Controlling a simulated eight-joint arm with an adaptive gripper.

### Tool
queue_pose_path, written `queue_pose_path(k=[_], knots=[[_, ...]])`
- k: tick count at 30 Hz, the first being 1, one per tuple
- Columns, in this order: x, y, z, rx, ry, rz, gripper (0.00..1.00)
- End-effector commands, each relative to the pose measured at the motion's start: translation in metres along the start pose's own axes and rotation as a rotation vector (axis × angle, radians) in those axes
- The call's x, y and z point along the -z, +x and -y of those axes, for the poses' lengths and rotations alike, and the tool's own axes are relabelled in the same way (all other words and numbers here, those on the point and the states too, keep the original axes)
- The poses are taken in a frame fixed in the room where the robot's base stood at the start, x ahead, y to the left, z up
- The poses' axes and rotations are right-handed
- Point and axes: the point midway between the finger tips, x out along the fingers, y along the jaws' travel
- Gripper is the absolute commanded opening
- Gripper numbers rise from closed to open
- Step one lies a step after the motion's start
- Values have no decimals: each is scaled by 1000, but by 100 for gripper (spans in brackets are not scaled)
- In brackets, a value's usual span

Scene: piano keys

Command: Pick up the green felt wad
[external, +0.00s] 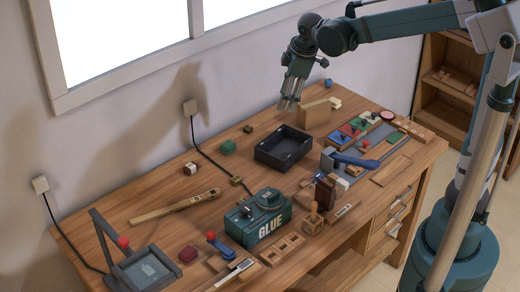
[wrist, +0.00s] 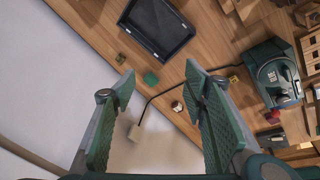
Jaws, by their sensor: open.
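The green felt wad looks to be the small dark green block (external: 228,147) on the wooden table, left of the black tray. It also shows in the wrist view (wrist: 151,78), between my fingers in the picture but well beyond them. My gripper (external: 287,104) hangs above the back of the table, up and to the right of the wad and apart from it. In the wrist view my gripper (wrist: 160,72) has its two green fingers spread wide with nothing between them.
A black open tray (external: 262,155) stands right of the wad. A green GLUE box (external: 258,222) is nearer the front. A black cable (external: 205,154) runs from a wall outlet (external: 190,107) past the wad. A small white-and-brown cube (external: 190,168) lies left of it.

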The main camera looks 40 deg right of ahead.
Motion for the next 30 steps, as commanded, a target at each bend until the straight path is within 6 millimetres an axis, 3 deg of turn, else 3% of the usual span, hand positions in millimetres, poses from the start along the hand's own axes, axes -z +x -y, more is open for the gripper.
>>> queue_pose_path(k=[14, 30], knots=[[58, 54, -30, 68, -217, 50, 44], [113, 133, -50, 155, -462, 93, 44]])
